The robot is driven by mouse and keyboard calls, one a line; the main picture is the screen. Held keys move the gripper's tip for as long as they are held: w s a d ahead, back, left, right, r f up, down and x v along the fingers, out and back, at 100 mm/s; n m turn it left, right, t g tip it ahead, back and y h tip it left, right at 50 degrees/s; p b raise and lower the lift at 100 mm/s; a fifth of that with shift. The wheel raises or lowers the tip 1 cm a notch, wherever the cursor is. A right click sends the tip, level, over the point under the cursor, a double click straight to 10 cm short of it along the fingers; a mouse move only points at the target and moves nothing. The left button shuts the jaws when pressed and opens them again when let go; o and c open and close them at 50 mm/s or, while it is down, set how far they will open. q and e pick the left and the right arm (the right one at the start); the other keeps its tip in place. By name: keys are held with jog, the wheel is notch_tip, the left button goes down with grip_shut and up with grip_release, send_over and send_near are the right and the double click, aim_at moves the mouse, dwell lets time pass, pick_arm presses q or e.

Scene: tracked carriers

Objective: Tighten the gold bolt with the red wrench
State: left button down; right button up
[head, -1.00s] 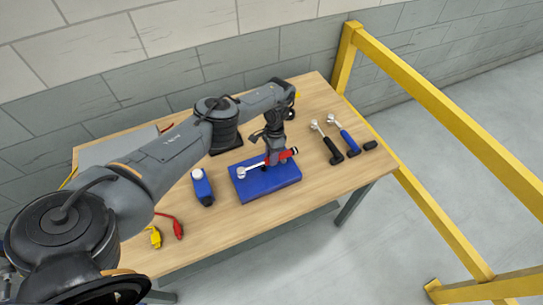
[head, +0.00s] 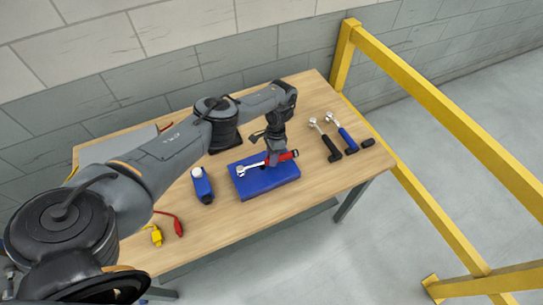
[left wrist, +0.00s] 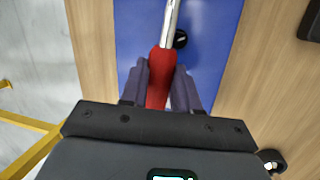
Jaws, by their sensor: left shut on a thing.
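The red wrench (head: 289,155) has a red handle and a silver shaft and head. It lies across the top of a blue block (head: 268,187), with its head toward the block's left side. My left gripper (head: 274,161) is over the block, its fingers shut on the red handle. In the left wrist view the handle (left wrist: 159,80) sits between the fingers, and the silver shaft runs out of the top of the picture. I cannot make out the gold bolt; the wrench head may cover it. My right gripper is in neither view.
Two wrenches, one black-handled (head: 326,142) and one blue-handled (head: 344,136), lie to the right beside a small black piece (head: 368,142). A blue bottle (head: 203,187) is left of the block. Red (head: 179,228) and yellow (head: 156,237) clips lie front left. A yellow rail (head: 420,95) runs beyond the table.

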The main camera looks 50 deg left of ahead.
pick_arm(q)
jog(key=shift+d+r, duration=0.1)
jog(key=shift+s+d+m+p, duration=0.15)
jog(key=shift+d+m+p, duration=0.1)
jog(key=shift+m+p, duration=0.25)
jog(key=shift+d, duration=0.25)
jog(key=shift+p, duration=0.35)
jog(key=shift+s+d+m+p, duration=0.2)
jog(key=shift+d+m+p, duration=0.1)
jog(key=shift+m+p, duration=0.1)
jog(key=shift+s+d+y, duration=0.1)
jog(key=shift+d+y, duration=0.15)
jog(key=shift+y, duration=0.05)
